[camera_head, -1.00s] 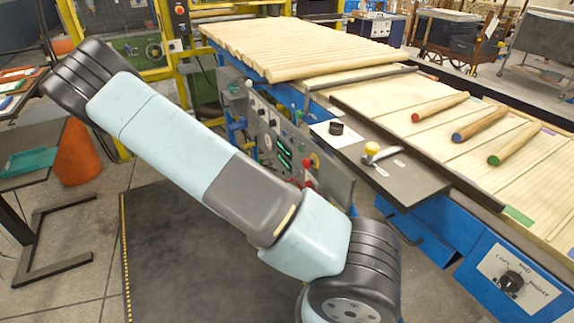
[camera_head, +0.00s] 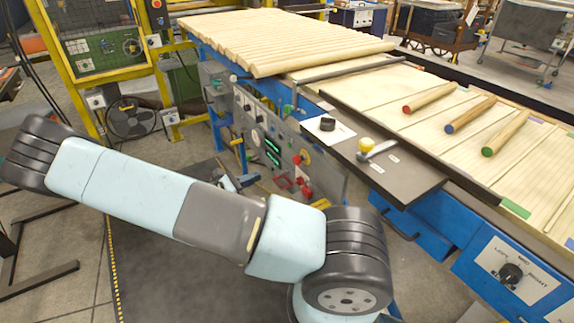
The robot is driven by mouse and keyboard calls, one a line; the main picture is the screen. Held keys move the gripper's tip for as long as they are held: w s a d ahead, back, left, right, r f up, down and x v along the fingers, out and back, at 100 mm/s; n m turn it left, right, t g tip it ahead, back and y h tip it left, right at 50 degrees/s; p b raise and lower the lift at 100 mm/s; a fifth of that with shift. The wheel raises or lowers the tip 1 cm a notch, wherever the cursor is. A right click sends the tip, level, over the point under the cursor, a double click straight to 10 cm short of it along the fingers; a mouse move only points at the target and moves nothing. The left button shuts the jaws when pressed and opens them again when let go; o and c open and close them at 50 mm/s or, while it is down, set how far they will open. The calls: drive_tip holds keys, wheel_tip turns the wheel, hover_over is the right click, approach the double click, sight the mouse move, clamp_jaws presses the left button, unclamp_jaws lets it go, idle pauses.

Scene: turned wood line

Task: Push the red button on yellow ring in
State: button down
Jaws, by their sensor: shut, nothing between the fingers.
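The red button (camera_head: 297,159) on its yellow ring (camera_head: 305,156) sits on the grey control panel (camera_head: 327,176) on the side of the wood line. It stands out from the panel, right of the green displays, and nothing covers it. Whether it is pressed is too small to tell. My arm crosses the lower left of the view, with its upper link in front of the floor and below the panel.
Red valve-like parts (camera_head: 284,181) sit just below the button. A dark shelf (camera_head: 400,178) with a yellow-knobbed lever (camera_head: 366,145) and a black knob (camera_head: 327,123) juts out above and right. A blue box with a selector knob (camera_head: 510,272) stands at lower right.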

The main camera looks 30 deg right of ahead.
sight(294, 161)
drive_tip(key=d, duration=1.4)
drive_tip(key=shift+w, duration=0.25)
